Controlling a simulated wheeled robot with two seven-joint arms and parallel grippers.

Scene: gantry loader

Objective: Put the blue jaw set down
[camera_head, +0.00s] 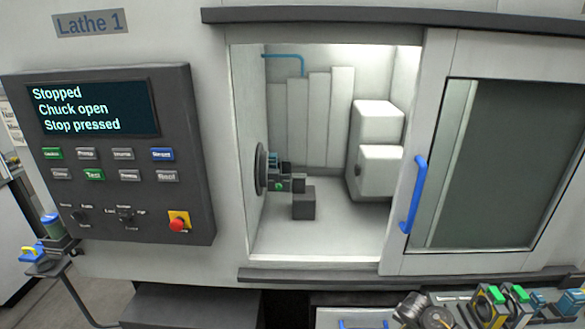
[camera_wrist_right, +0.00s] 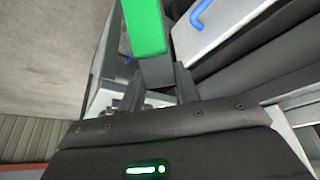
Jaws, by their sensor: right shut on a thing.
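In the right wrist view, my right gripper (camera_wrist_right: 155,92) is shut on a dark grey piece with a bright green face (camera_wrist_right: 145,27). I see no blue on this held piece. In the head view, blue-topped blocks (camera_head: 571,299) sit at the far lower right, partly cut off by the frame. Beside them stand yellow and black pieces with green tops (camera_head: 490,298). My left gripper is not in view. The right gripper's fingertips cannot be made out in the head view.
The lathe door (camera_head: 455,170) stands open, with a blue handle (camera_head: 414,195). Inside are the chuck (camera_head: 261,168) and a grey block (camera_head: 303,204). The control panel (camera_head: 110,160) reads Stopped, Chuck open, Stop pressed. A blue handle (camera_wrist_right: 200,12) shows near the right gripper.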

